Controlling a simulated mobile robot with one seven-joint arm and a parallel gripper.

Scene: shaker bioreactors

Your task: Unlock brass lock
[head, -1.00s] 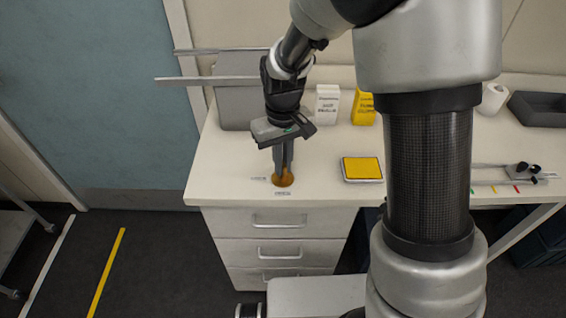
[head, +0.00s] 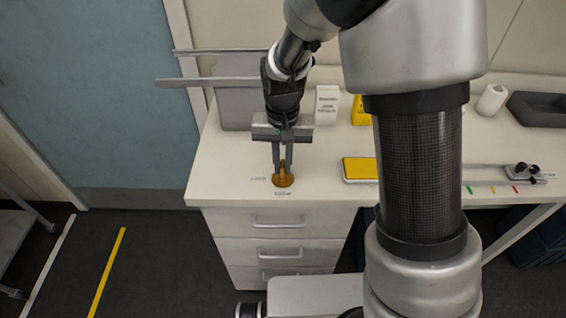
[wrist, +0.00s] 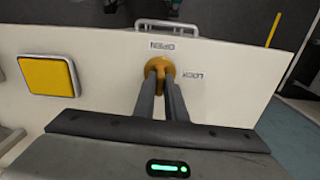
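The brass lock (head: 283,181) is a round, orange-gold knob on the white counter top near its front edge. It also shows in the wrist view (wrist: 160,66), with a raised tab between my fingertips. My gripper (head: 283,166) points straight down onto it, its two fingers on either side of the tab and apparently touching it. The wrist view shows the fingers (wrist: 160,78) close together around the tab. A label reading OPEN (wrist: 162,46) is on the front-edge side of the lock, and a LOCK label (wrist: 193,75) is to its side. The tab's exact direction is partly hidden.
A yellow-topped pad (head: 360,169) lies right of the lock, partly behind my arm. A grey box (head: 235,100) with projecting bars stands behind left. White (head: 327,103) and yellow containers stand at the back. A slider rail (head: 500,175) is at the right.

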